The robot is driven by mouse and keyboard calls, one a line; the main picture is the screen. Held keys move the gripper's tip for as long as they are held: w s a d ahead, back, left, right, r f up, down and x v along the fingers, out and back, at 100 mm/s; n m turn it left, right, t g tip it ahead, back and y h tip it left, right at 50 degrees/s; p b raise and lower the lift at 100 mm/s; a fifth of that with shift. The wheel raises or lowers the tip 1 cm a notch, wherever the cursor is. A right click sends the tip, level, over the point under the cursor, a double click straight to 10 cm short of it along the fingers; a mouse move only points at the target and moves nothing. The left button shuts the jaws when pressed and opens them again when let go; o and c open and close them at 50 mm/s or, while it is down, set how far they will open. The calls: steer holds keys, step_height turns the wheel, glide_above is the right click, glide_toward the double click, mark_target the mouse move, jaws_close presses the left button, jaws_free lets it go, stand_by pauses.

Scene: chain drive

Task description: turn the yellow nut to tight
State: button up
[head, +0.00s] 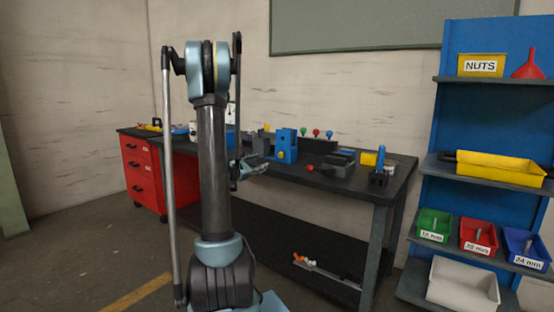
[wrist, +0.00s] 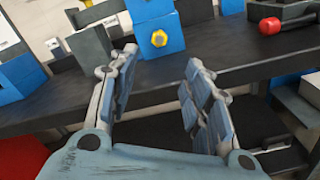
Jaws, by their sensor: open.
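The yellow nut (wrist: 159,39) sits on the front face of a blue block (wrist: 157,20) on the workbench, in the wrist view. In the head view the nut (head: 281,155) shows small on the blue block (head: 287,143). My gripper (wrist: 160,62) is open and empty in the wrist view, its two fingers pointing toward the bench. The nut lies beyond the fingertips, roughly between them in the picture, and nothing touches it. In the head view my gripper (head: 256,163) is partly hidden behind my arm, left of the blue block.
The dark workbench (head: 385,180) holds a red-knobbed tool (wrist: 270,25) right of the block and another blue block (wrist: 20,75) at left. A red drawer cabinet (head: 143,172) stands at the left. A blue shelf with bins (head: 500,168) stands at the right.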

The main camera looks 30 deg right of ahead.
mark_target(280, 155)
steer(key=x, duration=1.6)
steer(key=shift+d, duration=0.25)
steer(key=c, duration=1.1)
steer(key=shift+o, duration=0.2)
steer(key=shift+a, duration=0.15)
